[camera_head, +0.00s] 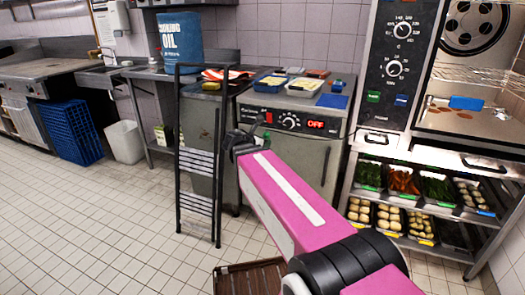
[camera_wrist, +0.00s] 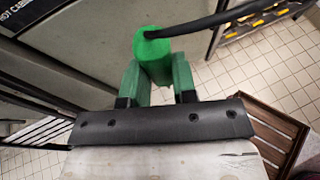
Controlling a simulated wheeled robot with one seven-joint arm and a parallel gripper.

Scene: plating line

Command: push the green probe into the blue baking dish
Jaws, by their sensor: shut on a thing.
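My gripper (camera_wrist: 157,82) is shut on the green probe (camera_wrist: 152,45) in the wrist view. The probe sits between two green fingers, and a black cable runs from its top to the upper right. In the head view my gripper (camera_head: 258,126) is in front of the warming cabinet, just below its top. Several small trays stand on the cabinet top beyond it. One blue tray (camera_head: 260,88) at left has pale yellow contents, and a flat blue piece (camera_head: 333,101) lies at right. I cannot tell which of these is the baking dish. The probe's tip is hidden.
A black metal rack (camera_head: 217,175) stands just left of my gripper. The oven (camera_head: 392,100) with an open chamber is at right, above shelves of filled trays. A brown slatted crate (camera_head: 240,279) lies on the floor.

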